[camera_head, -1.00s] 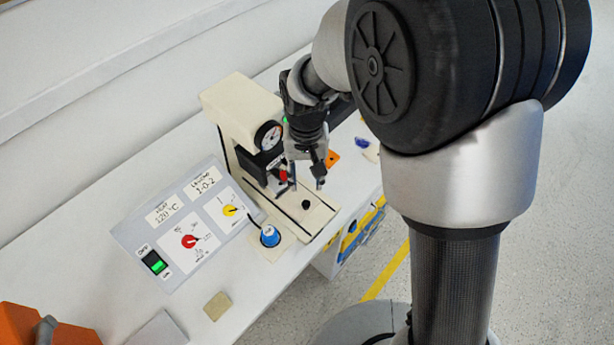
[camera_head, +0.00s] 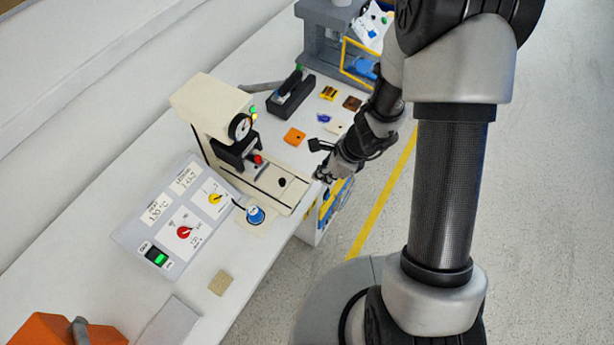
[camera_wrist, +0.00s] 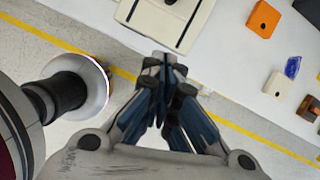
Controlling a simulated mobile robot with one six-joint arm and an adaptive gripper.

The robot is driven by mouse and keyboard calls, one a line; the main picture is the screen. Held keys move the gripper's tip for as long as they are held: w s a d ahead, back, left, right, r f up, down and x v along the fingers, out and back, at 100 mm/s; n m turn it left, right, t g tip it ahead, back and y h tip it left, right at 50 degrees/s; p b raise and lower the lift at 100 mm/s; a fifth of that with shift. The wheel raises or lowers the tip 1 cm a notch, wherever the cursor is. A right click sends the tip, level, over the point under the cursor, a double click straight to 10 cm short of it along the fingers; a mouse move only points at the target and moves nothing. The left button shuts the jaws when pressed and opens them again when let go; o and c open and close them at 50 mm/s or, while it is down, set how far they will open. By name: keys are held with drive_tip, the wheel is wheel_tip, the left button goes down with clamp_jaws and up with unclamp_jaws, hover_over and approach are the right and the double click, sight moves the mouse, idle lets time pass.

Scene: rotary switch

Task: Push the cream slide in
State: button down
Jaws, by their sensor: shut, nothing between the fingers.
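The cream press (camera_head: 214,118) stands on the white bench, with a red part (camera_head: 257,159) under its head. The cream slide (camera_head: 272,185) lies in its base between dark rails and bears a black knob (camera_head: 282,182). In the wrist view the slide (camera_wrist: 155,22) shows at the top, partly cut off, with the black knob (camera_wrist: 171,2) at the edge. My gripper (camera_head: 324,174) is just off the front end of the press base, near the bench edge. In the wrist view my gripper (camera_wrist: 165,62) has its fingertips together, empty, apart from the slide.
A control panel (camera_head: 175,215) with red and yellow knobs and a blue knob (camera_head: 255,214) stand left of the base. An orange block (camera_head: 294,137) and a black holder (camera_head: 292,95) lie behind.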

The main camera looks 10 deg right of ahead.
sight(284, 176)
drive_tip(key=b+x, duration=0.4)
drive_tip(key=x, duration=0.5)
drive_tip(key=a, duration=0.1)
drive_tip(key=w+a, duration=0.1)
drive_tip(key=a, duration=0.1)
drive_tip(key=shift+w+f, duration=0.1)
drive_tip(key=shift+w+a, duration=0.2)
drive_tip(key=shift+a, duration=0.25)
drive_tip(key=shift+w+a+p, duration=0.25)
drive_tip(key=shift+a+p, duration=0.05)
drive_tip(key=shift+p, duration=0.1)
drive_tip(key=w+a+p, duration=0.2)
drive_tip(key=a, duration=0.1)
drive_tip(key=shift+w, duration=0.2)
